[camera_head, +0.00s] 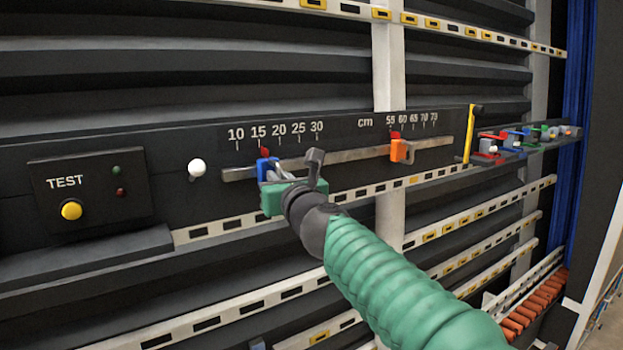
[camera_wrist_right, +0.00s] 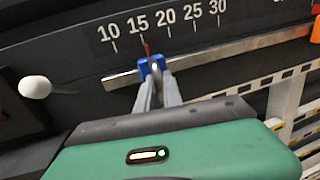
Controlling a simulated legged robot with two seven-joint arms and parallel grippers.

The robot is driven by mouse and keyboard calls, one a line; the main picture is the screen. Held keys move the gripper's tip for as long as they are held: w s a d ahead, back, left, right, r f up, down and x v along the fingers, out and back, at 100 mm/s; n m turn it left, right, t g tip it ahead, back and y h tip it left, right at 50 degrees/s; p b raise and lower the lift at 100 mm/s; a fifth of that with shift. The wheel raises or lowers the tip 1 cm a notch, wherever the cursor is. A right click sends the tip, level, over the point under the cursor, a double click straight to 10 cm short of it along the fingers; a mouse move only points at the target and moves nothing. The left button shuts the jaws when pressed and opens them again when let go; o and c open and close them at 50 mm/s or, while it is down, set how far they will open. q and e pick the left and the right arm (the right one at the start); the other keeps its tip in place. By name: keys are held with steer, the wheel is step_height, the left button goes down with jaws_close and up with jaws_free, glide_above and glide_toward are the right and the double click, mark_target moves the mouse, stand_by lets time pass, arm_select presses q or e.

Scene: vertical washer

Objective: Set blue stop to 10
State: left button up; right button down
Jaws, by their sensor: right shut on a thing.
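The blue stop (camera_head: 264,168) sits on the metal rail (camera_head: 345,157) under the number scale. Its red pointer (camera_head: 265,152) is close to the 15 mark, well right of 10. The blue stop (camera_wrist_right: 152,67) also shows in the right wrist view, with its red pointer just under the 15. My right gripper (camera_head: 270,178) reaches in from the lower right and is shut on the blue stop; its fingers (camera_wrist_right: 157,84) meet at the stop in the wrist view. My left gripper is not in view.
An orange stop (camera_head: 402,150) sits farther right on the same rail, near 55. A white knob (camera_head: 197,168) is left of the rail's end. A TEST box (camera_head: 90,188) with a yellow button is at far left. The rail between 15 and its left end looks clear.

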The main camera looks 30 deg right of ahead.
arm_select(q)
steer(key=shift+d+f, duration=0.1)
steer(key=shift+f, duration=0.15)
arm_select(e)
steer(key=a, duration=0.5)
steer(key=shift+s+a+f, duration=0.1)
steer(key=shift+s+a, duration=0.1)
steer(key=shift+a, duration=0.1)
steer(key=shift+d, duration=0.1)
steer(key=c, duration=1.8)
jaws_free()
steer(key=shift+o, duration=0.2)
steer(key=shift+a, duration=0.2)
steer(key=shift+d, duration=0.1)
